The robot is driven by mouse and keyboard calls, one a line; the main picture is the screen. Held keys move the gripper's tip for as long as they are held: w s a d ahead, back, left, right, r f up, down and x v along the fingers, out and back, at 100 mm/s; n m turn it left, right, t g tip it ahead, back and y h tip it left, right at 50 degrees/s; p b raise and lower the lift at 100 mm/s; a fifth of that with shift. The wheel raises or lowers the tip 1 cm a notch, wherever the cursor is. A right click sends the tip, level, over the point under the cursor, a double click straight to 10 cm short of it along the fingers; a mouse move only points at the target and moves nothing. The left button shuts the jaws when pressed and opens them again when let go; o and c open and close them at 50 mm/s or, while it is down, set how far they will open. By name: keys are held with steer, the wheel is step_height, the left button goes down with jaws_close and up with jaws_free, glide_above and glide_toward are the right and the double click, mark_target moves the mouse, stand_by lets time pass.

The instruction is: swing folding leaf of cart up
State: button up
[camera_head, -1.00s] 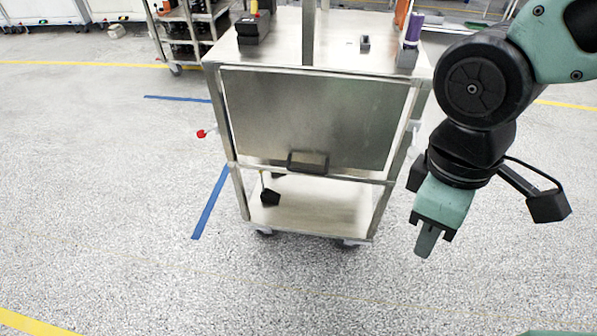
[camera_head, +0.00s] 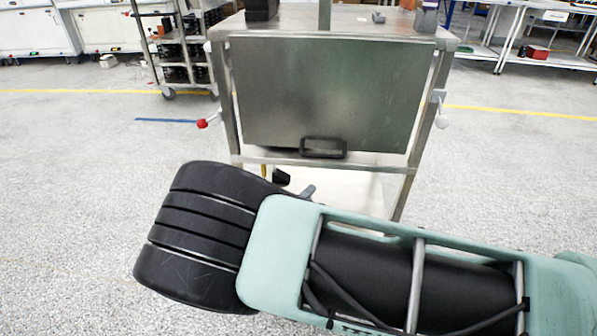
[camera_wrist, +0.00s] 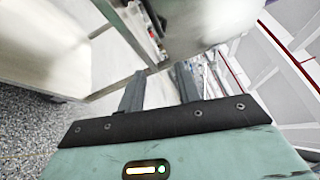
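The metal cart (camera_head: 425,190) stands ahead of me in the head view. Its folding leaf (camera_head: 325,95) hangs down flat against the near side, below the cart top (camera_head: 345,20). A black handle (camera_head: 323,148) sits at the leaf's lower edge, uncovered. My arm crosses the foreground and hides much of the lower shelf. In the wrist view my gripper (camera_wrist: 160,82) shows two fingers apart with nothing held between them. Metal cart bars pass just beyond the fingertips. I cannot tell the exact gap to the handle.
A red-tipped lever (camera_head: 203,123) sticks out at the cart's left side and a pale one (camera_head: 441,121) at its right. A rack cart (camera_head: 180,50) stands behind left, and workbenches (camera_head: 550,57) behind right. Open speckled floor lies on both sides.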

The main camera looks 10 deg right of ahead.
mark_target(320, 157)
steer(key=w+d+n+t, duration=0.1)
steer(key=w+d, duration=0.1)
steer(key=w, duration=0.2)
steer(key=w+d+r+n+b, duration=0.1)
steer(key=w+d, duration=0.2)
steer(key=w, duration=0.2)
steer(key=w+d+n+t+y, duration=0.1)
steer(key=w+d, duration=0.1)
steer(key=w, duration=0.3)
steer(key=shift+w+d+r+t+b, duration=0.1)
steer(key=shift+d+r+t+b, duration=0.2)
steer(key=shift+r+b, duration=0.1)
jaws_close()
